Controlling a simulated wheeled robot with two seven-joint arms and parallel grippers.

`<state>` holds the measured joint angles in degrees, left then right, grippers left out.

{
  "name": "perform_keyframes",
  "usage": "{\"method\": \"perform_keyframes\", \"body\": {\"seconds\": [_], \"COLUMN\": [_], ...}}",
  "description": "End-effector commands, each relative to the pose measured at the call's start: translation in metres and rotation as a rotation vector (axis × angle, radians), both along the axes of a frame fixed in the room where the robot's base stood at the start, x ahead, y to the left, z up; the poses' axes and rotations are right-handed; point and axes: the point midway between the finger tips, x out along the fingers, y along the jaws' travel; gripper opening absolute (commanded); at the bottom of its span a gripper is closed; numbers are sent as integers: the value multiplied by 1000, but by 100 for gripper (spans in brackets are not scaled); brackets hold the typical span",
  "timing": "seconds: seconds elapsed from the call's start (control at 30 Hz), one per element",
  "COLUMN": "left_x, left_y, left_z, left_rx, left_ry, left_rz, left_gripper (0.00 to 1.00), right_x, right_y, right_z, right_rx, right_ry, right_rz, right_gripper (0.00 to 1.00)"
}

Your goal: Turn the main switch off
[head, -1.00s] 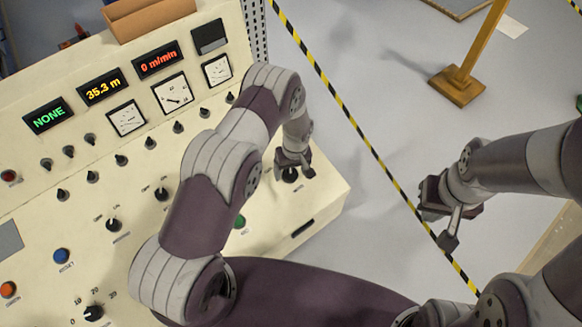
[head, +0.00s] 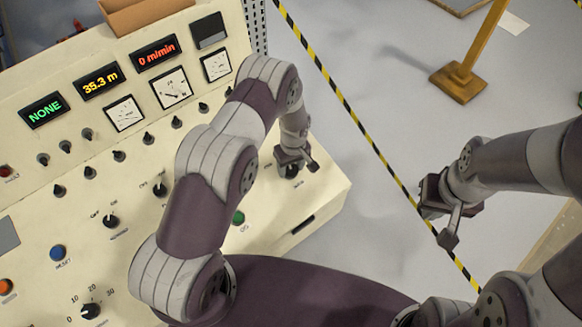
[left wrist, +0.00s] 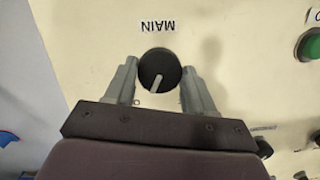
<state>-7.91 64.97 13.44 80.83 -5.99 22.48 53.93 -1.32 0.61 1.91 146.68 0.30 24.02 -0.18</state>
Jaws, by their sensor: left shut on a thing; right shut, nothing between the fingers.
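The main switch is a round black knob with a light pointer (left wrist: 160,70), under the label MAIN in the left wrist view, where the picture is upside down. Its pointer is directed toward the gripper's base, at the bottom of that view. In the head view the switch (head: 292,171) is partly hidden by my left gripper (head: 294,160), near the panel's right edge. The left gripper's fingers (left wrist: 158,78) stand on both sides of the knob and are shut on it. My right gripper (head: 450,215) is shut and empty, off to the right over the floor.
The cream control panel (head: 320,195) carries several knobs, gauges and displays reading NONE, 35.3 m and 0 m/min. A green button (head: 238,217) sits left of the main switch. A yellow post (head: 460,80) stands on the floor beyond the striped tape (head: 370,145).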

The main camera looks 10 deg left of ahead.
Motion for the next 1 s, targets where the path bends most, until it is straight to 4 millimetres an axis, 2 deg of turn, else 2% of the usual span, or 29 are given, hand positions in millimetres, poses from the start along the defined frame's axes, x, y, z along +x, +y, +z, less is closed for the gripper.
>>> {"method": "perform_keyframes", "body": {"seconds": [0.1,0.5,1.0], "left_x": [1,0,-1], "left_y": [0,1,1], "left_z": [-3,-1,2], "left_rx": [-15,-68,-127], "left_ry": [-22,-89,-164], "left_rz": [100,470,870], "left_gripper": [23,23,23], "right_x": [0,0,0], "right_y": [0,0,0], "right_z": [-13,-35,-36], "right_rx": [0,0,0], "right_ry": [0,0,0], "right_rz": [0,0,0], "right_gripper": [0,0,0]}}
